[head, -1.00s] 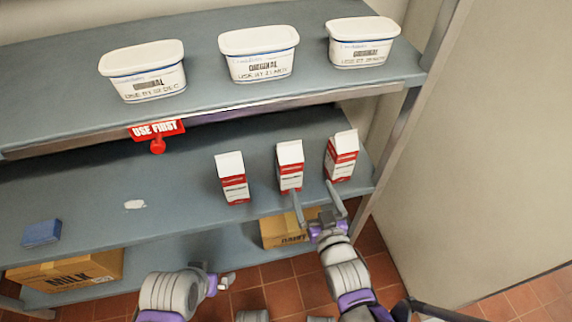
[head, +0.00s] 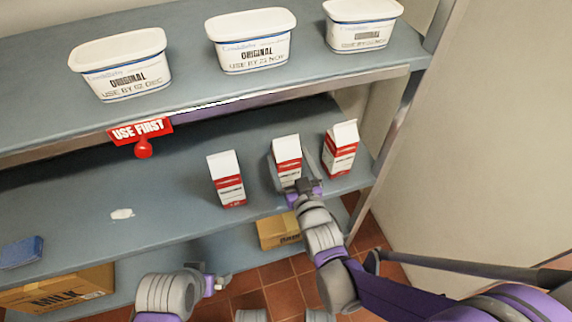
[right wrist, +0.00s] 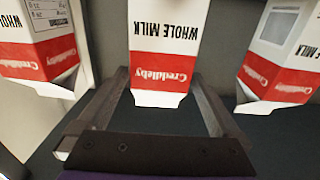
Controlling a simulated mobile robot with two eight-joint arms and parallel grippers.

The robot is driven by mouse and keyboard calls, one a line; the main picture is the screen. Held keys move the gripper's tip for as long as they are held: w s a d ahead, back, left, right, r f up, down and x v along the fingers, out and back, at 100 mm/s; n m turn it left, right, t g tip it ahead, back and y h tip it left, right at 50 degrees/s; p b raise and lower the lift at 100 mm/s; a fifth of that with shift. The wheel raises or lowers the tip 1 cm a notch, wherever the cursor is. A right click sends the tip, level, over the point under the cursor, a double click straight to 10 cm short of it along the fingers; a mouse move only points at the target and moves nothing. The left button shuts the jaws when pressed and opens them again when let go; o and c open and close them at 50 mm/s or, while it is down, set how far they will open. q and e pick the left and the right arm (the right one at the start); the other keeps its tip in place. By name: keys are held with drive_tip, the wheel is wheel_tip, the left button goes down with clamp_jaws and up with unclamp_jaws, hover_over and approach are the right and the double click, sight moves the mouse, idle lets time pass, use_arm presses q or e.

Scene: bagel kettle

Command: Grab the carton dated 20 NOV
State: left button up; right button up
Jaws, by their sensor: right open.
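Three red-and-white milk cartons stand upright on the middle shelf: a left one (head: 226,180), a middle one (head: 287,152) and a right one (head: 340,148). I cannot read a date on any of them. My right gripper (head: 291,178) is open at the middle carton. In the right wrist view its fingers extend on either side of the middle carton (right wrist: 163,55), with gaps visible; the text there is upside down. The left carton (right wrist: 282,55) and right carton (right wrist: 40,45) flank it. My left gripper (head: 215,282) hangs low in front of the shelves; its jaws are unclear.
Several white tubs (head: 121,68) stand on the upper shelf. A red USE FIRST sign (head: 140,130) hangs from its edge. A blue block (head: 21,252) and a white patch (head: 122,214) are on the middle shelf. Cardboard boxes (head: 70,290) sit below. The middle shelf's left part is mostly clear.

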sight(286, 151)
drive_tip(key=x, duration=0.3)
drive_tip(key=shift+w+r, duration=0.1)
clamp_jaws()
idle(0.4)
